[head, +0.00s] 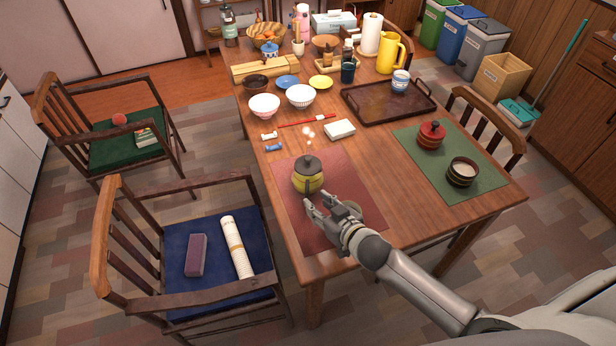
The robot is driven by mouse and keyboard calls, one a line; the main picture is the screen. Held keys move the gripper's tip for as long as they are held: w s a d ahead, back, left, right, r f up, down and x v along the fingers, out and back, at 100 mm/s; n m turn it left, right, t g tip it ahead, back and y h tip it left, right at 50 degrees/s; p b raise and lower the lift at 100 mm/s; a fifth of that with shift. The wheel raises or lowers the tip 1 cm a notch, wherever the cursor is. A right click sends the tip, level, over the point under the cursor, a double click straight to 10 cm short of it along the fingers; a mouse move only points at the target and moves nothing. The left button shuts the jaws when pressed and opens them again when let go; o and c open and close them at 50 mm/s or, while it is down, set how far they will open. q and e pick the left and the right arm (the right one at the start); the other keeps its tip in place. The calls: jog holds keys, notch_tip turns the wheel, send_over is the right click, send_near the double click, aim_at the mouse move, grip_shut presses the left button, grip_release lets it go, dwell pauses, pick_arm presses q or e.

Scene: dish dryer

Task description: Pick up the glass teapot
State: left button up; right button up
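A small yellowish pot with a dark lid and knob (308,175) stands upright on the red-brown mat (290,217) at the table's near left. It is the best match for the glass teapot, though I cannot tell its material for sure. My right gripper (316,201) is just in front of the pot, its fingers pointing at the pot's lower side. The fingers look apart, with nothing visibly held. I cannot tell whether they touch the pot. My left gripper is out of view.
A green mat (484,184) holds a red lidded pot (431,137) and a dark cup (462,173). A chair (215,243) with a blue seat stands at the left.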

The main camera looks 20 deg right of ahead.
aim_at(308, 177)
jog(key=x, duration=0.6)
